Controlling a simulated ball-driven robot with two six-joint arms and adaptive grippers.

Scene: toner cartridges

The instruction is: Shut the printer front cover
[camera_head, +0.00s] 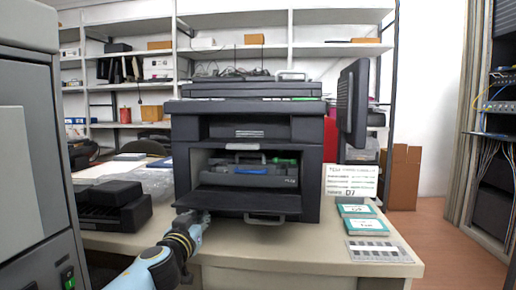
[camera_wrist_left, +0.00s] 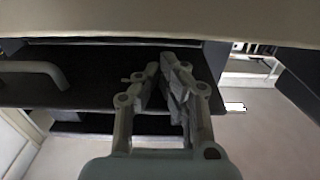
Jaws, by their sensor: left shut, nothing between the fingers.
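The dark printer (camera_head: 250,130) stands on the table. Its front cover (camera_head: 235,201) is folded down and open, with a grey handle (camera_head: 263,219) at its front edge. A dark toner cartridge (camera_head: 262,180) with blue and green parts shows in the open bay. My left gripper (camera_head: 192,217) is shut and empty near the cover's left front corner. In the left wrist view, the gripper (camera_wrist_left: 165,72) is in front of the dark cover panel (camera_wrist_left: 90,75), with the handle (camera_wrist_left: 35,68) to the left. I cannot tell whether the fingers touch the cover. My right gripper is not in view.
A black tray-like unit (camera_head: 110,207) sits on the table at the left. A label sign (camera_head: 351,181), teal boxes (camera_head: 362,225) and a grey striped card (camera_head: 379,252) lie to the right of the printer. A grey cabinet (camera_head: 30,150) stands close on the left.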

